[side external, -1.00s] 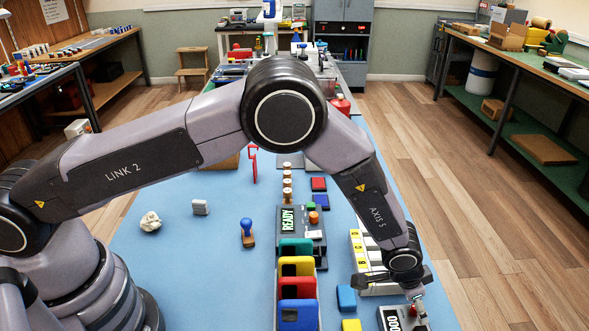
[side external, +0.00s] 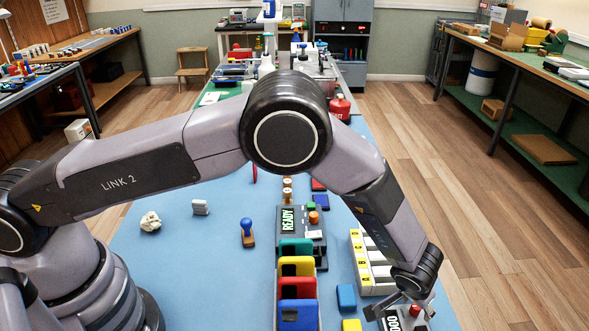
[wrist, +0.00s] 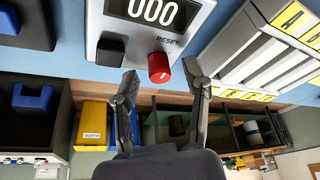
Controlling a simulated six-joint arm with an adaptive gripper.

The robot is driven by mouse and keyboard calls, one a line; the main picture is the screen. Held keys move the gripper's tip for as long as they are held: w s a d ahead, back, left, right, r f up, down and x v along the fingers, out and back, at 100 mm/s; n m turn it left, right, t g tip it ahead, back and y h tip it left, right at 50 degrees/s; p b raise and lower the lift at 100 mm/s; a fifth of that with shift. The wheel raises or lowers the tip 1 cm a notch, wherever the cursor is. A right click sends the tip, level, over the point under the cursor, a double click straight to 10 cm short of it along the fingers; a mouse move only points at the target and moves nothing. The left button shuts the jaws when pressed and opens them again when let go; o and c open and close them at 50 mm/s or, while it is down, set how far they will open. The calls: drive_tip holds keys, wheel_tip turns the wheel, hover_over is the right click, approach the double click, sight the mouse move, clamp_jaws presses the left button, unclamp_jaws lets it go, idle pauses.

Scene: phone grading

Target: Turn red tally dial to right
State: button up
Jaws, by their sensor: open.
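The red dial (wrist: 159,67) sits on the tally counter (wrist: 190,22), beside the word RESET and below a display reading 000. A black knob (wrist: 110,49) is to its left in the wrist view. My gripper (wrist: 162,80) is open, its two fingertips on either side of the red dial's lower end with nothing held. I cannot tell whether a finger touches the dial. In the side external view the counter (side external: 394,322) is at the bottom edge, partly cut off, with the red dial (side external: 415,311) just below my gripper (side external: 402,312).
A white sorter with yellow labels (side external: 362,262) stands just left of my wrist. A blue block (side external: 346,297) and a yellow block (side external: 351,325) lie left of the counter. Coloured bins (side external: 298,314) and a READY device (side external: 318,238) stand further left.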

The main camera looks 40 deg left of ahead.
drive_tip(key=shift+d+n+y, duration=0.15)
drive_tip(key=shift+n+y, duration=0.15)
drive_tip(key=shift+n, duration=0.7)
drive_tip(key=v, duration=1.4)
drive_tip(key=a+r, duration=1.7)
drive_tip(key=a, duration=0.2)
drive_tip(key=shift+w+r, duration=0.15)
drive_tip(key=shift+w, duration=0.1)
drive_tip(key=shift+d, duration=0.1)
drive_tip(key=w+d+f+n+g, duration=0.1)
drive_tip(key=w+d+f+g, duration=0.1)
drive_tip(key=d+f, duration=0.65)
drive_tip(key=w+d+f+n+g, duration=0.2)
drive_tip(key=w+d+f, duration=0.1)
drive_tip(key=d+f, duration=0.55)
drive_tip(key=f, duration=0.4)
drive_tip(key=d+f, duration=0.1)
drive_tip(key=f, duration=0.8)
drive_tip(key=shift+d+f, duration=0.2)
drive_tip(key=shift+d, duration=0.05)
